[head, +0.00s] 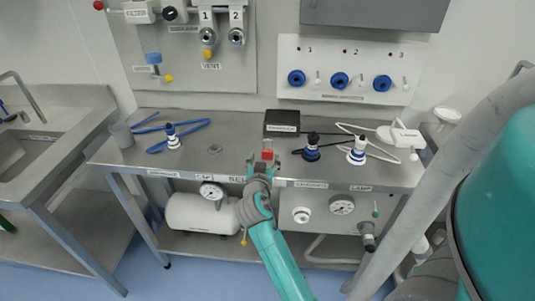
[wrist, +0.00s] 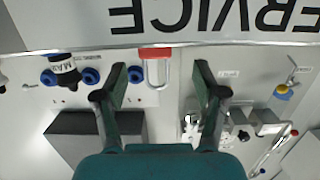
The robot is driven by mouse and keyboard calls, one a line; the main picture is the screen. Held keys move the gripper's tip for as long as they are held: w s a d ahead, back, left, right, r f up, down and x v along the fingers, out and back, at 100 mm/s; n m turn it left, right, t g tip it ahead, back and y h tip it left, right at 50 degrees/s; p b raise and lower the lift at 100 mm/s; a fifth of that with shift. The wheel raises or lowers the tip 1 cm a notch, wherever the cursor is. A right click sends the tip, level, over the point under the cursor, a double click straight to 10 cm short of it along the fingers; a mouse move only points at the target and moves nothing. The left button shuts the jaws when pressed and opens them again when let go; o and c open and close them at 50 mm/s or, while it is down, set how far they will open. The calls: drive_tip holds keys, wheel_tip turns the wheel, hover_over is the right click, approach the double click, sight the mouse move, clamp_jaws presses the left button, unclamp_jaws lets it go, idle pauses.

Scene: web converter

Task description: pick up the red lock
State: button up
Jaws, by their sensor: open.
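The red lock has a red body (wrist: 155,53) and a pale metal shackle in the wrist view. It shows between my fingertips, nearer the left finger, with no clear contact. In the head view the red lock (head: 267,154) is a small red block at the bench's front edge, just beyond my gripper (head: 261,171). In the wrist view my gripper (wrist: 161,74) is open, with a finger on each side of the lock. How the lock is supported is hard to tell.
A steel bench (head: 220,165) carries a black box (head: 282,123) behind the lock. A black-topped blue fitting (head: 312,147) and a white-topped one (head: 357,150) stand to the right. Blue tubing (head: 185,133) lies left. A wall panel (head: 345,70) is behind.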

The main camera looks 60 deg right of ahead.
sight(267, 152)
drive_tip(key=shift+s+x, duration=0.2)
drive_tip(key=shift+x, duration=2.6)
drive_tip(key=c, duration=1.3)
